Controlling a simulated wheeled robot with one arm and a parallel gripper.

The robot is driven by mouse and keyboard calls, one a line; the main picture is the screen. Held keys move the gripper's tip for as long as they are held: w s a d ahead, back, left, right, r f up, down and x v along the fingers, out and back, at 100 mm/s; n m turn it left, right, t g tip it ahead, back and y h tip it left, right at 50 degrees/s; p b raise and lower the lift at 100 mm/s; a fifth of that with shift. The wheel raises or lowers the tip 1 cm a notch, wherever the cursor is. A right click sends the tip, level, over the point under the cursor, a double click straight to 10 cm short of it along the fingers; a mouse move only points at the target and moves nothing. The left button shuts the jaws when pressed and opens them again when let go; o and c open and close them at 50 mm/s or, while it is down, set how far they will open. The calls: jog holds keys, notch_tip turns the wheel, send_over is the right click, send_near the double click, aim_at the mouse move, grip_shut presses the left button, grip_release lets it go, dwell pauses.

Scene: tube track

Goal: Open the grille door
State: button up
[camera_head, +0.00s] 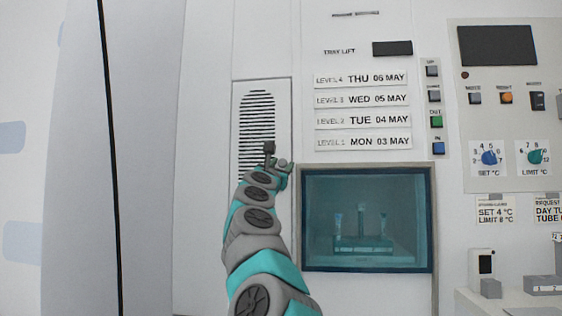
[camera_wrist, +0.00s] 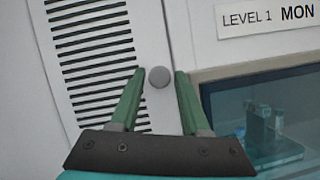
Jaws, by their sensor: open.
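The grille door (camera_head: 282,105) is a narrow white panel with dark horizontal slots, left of the level labels; it looks closed and flush with the wall. In the wrist view the slotted door (camera_wrist: 135,25) fills the upper left. A round grey knob (camera_wrist: 160,77) sits near its right edge. My gripper (camera_wrist: 160,72) is open, with one green finger on each side of the knob in the picture; I cannot tell whether they touch it. In the head view my gripper (camera_head: 276,156) is in front of the door's lower right part, and my arm hides what is below.
A teal window (camera_head: 367,263) with tubes in a rack behind it is right of the door. Level labels (camera_head: 362,100) and small buttons (camera_head: 437,122) are above and right. A control panel (camera_head: 505,125) stands at far right. Plain wall lies left.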

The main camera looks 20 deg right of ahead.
grip_shut()
dwell(0.4)
dwell(1.1)
